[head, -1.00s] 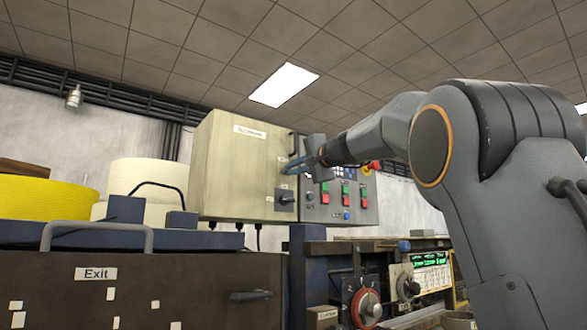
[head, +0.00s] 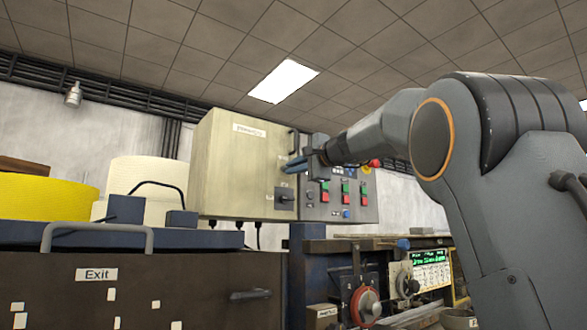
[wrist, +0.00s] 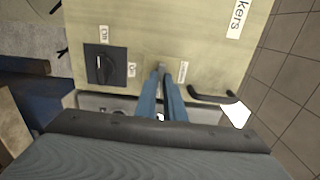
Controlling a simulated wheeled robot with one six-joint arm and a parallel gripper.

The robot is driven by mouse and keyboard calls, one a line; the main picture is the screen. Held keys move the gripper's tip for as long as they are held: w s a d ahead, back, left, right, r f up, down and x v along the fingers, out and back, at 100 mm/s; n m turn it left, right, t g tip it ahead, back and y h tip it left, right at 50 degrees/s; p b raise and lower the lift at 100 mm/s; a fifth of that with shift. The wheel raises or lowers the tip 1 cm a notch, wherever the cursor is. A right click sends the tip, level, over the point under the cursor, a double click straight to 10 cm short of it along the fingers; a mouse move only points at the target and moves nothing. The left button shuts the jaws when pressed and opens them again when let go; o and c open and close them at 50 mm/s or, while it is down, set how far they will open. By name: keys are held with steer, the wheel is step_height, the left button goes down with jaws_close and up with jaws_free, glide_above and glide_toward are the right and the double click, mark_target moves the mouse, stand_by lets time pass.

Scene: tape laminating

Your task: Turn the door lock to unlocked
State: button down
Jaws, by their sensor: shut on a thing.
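The beige electrical cabinet (head: 235,165) hangs on the wall, with a small door lock on its front, mostly hidden by my fingers. My gripper (head: 288,166) reaches in from the right, its blue fingertips at the lock. In the wrist view, my gripper (wrist: 162,80) has its two blue fingers close together on the small metal door lock (wrist: 162,67). Small white labels sit around it; the one beside it (wrist: 183,72) is too small to read surely. The lock's exact angle cannot be told.
A black rotary switch (wrist: 105,65) with On/Off labels is near the lock; it also shows in the head view (head: 284,198). A black door handle (wrist: 212,96) is on the other side. A button panel (head: 340,200) stands right of the cabinet.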

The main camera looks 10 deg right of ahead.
steer(key=c, duration=1.9)
jaws_free()
steer(key=shift+o, duration=0.2)
steer(key=b+v, duration=0.3)
steer(key=v, duration=0.5)
